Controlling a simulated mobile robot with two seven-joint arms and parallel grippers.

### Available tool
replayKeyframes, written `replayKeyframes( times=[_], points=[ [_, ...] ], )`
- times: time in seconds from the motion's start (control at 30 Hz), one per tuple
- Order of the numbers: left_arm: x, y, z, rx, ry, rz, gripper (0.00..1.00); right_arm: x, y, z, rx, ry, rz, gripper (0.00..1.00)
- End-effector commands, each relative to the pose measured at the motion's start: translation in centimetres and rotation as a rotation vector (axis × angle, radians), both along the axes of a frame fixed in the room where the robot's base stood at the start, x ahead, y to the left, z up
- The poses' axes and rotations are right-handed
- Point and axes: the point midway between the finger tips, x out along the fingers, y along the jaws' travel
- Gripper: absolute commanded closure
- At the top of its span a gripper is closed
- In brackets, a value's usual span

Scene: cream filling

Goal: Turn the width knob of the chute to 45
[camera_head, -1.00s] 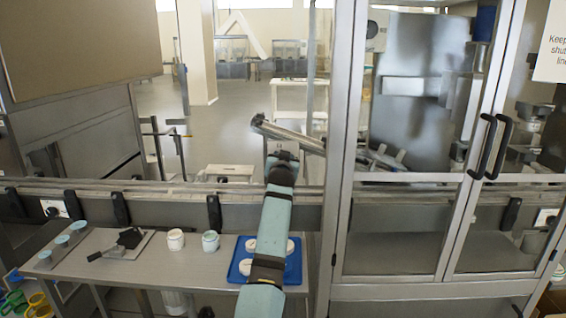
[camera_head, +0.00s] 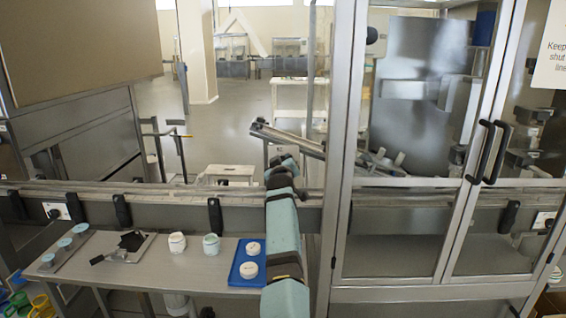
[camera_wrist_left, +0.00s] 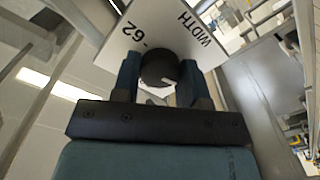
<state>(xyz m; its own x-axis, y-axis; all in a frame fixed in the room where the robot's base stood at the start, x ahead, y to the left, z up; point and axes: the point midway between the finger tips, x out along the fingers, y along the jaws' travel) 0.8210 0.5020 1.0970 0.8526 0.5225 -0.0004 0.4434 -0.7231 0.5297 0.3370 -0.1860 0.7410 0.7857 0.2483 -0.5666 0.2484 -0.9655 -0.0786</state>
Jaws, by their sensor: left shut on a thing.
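The dark round width knob (camera_wrist_left: 158,68) is in the left wrist view, in front of a white plate (camera_wrist_left: 135,40) printed "WIDTH" and "62". A white mark shows on the knob's lower edge. My left gripper (camera_wrist_left: 157,84) is shut on the knob, one finger on each side. Its exact setting cannot be read. In the head view my left arm (camera_head: 283,230) reaches forward towards the metal chute (camera_head: 288,138). The knob is hidden there behind the arm. My right gripper is not in view.
A steel table holds a blue tray (camera_head: 236,272) with white round pieces, two jars (camera_head: 210,245) and a dark tool (camera_head: 130,241). A conveyor rail (camera_head: 165,205) crosses behind it. A glass-doored steel cabinet frame (camera_head: 340,160) stands close right of my arm.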

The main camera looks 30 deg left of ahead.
Motion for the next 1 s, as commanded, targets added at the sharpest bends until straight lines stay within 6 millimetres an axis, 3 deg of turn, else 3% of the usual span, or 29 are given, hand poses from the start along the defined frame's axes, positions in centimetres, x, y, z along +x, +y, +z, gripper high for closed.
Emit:
replayKeyframes(
  times=[0.6, 0.63, 0.73, 1.0],
  points=[
    [-0.01, 0.04, 0.0, -0.04, -0.025, 0.0, 0.84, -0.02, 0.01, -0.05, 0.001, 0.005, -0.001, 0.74],
    [-0.01, 0.04, 0.0, -0.04, -0.025, 0.0, 0.58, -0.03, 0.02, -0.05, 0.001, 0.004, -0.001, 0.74],
    [-0.01, 0.03, 0.01, -0.039, -0.025, 0.001, 0.35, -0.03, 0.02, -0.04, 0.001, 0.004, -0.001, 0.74],
    [-0.01, 0.03, 0.01, -0.038, -0.024, 0.001, 0.35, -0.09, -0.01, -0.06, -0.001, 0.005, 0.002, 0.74]
  ],
)
